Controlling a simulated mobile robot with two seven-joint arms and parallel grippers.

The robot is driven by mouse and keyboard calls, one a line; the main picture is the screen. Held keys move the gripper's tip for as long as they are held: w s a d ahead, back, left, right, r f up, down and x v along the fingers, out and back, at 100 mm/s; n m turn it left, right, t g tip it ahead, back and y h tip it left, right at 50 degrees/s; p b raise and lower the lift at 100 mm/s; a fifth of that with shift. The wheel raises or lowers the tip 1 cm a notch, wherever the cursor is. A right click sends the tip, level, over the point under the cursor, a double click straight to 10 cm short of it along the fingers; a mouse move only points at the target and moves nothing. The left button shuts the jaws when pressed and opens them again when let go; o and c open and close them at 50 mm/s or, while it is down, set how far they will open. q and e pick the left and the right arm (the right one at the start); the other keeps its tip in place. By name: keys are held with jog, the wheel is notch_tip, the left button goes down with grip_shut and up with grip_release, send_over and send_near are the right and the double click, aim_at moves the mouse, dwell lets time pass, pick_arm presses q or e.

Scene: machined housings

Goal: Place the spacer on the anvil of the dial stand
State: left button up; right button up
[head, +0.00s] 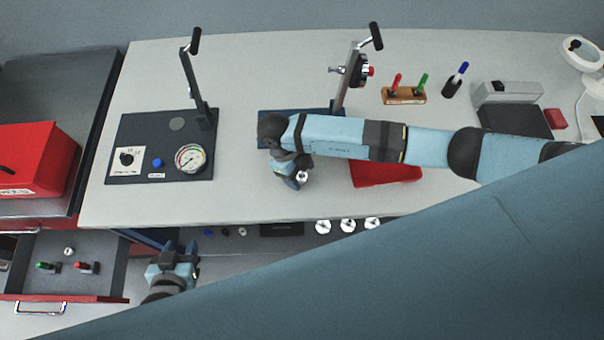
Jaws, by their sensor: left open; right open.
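A small silver round piece (302,176), perhaps the spacer, shows at the fingers of my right gripper (292,175). I cannot tell whether it lies between the fingers or below them. My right gripper is open, low over the bench in front of a dark blue base. A post (345,85) with a black handle and a round black and red part rises behind my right arm. It may be the dial stand; its anvil is hidden by my arm. My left gripper (181,246) is open and empty, in front of the bench's front edge, near the open drawer.
A dark panel (128,190) with a gauge and lever stands on the bench (240,80) at left. A red tray (385,173) is partly under my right arm. The open drawer (100,280) holds small parts. Silver discs (348,226) sit below the bench edge. A pen block (404,96) stands behind.

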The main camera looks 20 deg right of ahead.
jog(key=shift+f, duration=0.2)
jog(key=c, duration=1.1)
jog(key=shift+o, duration=0.2)
jog(key=shift+r, duration=0.1)
